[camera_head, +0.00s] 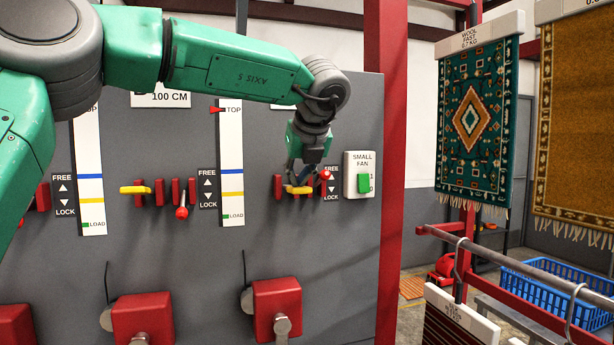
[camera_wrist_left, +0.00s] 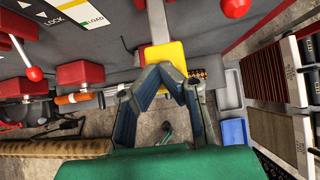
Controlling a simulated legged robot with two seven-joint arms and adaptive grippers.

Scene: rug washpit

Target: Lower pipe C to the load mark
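A grey panel (camera_head: 345,250) carries a white scale strip (camera_head: 231,150) with TOP, blue, yellow and green LOAD marks. A red pointer (camera_head: 216,110) sits at its TOP end. To its right, a yellow handle (camera_head: 300,190) spans red blocks. A red-ball lever (camera_head: 326,175) stands at about FREE height beside its FREE/LOCK plate (camera_head: 332,190). My left gripper (camera_head: 300,184) is at the yellow handle; in the left wrist view, its converging fingertips (camera_wrist_left: 165,74) appear closed on the handle (camera_wrist_left: 162,55). A sign behind my arm is mostly hidden, and I cannot read a letter C. My right gripper is not visible.
Another yellow handle (camera_head: 135,189) and a lowered red-ball lever (camera_head: 181,212) lie left on the panel. A green SMALL FAN switch (camera_head: 364,183) is close right of my gripper. Red boxes (camera_head: 277,300) protrude below. Hanging rugs (camera_head: 474,125) and a blue basket (camera_head: 560,295) stand at right.

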